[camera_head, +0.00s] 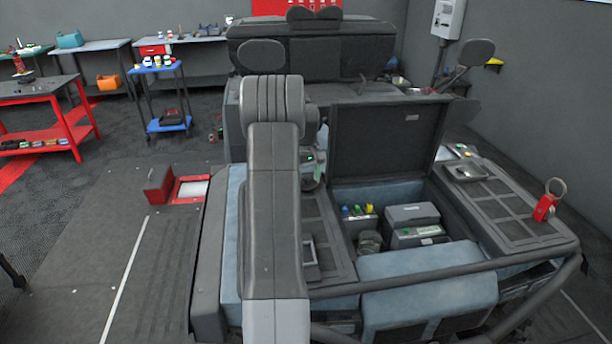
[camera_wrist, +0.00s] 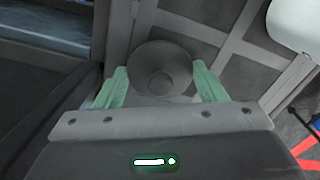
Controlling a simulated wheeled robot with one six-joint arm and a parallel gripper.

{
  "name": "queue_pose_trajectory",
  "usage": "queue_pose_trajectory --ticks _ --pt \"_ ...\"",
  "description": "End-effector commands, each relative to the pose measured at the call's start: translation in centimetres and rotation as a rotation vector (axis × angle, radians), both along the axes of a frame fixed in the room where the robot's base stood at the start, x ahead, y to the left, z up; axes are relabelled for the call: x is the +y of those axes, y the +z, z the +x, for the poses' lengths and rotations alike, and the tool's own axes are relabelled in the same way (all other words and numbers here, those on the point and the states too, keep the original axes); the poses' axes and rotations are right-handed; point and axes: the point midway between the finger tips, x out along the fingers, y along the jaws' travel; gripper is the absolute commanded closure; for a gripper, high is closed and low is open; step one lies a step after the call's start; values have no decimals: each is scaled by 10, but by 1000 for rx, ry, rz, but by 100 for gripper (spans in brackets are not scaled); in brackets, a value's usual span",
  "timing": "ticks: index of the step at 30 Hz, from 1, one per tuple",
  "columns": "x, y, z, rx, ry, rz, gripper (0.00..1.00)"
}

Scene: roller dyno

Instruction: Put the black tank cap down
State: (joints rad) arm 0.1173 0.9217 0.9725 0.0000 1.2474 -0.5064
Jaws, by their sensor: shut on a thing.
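In the wrist view, the black tank cap (camera_wrist: 162,62) looks like a round dark grey cup with a smaller round centre. It sits between the pale green fingers of my gripper (camera_wrist: 160,80), which is shut on it. Behind the cap is a dark panel with raised ribs (camera_wrist: 250,75). Whether the cap touches the panel, I cannot tell. My arm hides much of that area, and the cap is not visible there.
An open bay (camera_head: 375,192) holds grey boxes (camera_head: 414,224) and several coloured caps. Its raised lid (camera_head: 386,140) stands behind. A right ribbed panel (camera_head: 500,205) carries a red tag with a ring (camera_head: 544,208). A dark bar (camera_head: 450,274) crosses the front.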

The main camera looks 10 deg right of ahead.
Motion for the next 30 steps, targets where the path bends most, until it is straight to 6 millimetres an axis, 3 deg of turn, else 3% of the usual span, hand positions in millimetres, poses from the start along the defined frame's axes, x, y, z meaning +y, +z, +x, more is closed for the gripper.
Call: queue_pose_trajectory --ticks 9,10,13,23,30 --pt "0 -7 0 0 0 0 59" --pt "0 -7 0 0 0 0 32" --pt "0 -7 0 0 0 0 14" --pt "0 -3 0 0 0 0 14" --pt "0 32 1 -6 0 -1 14"
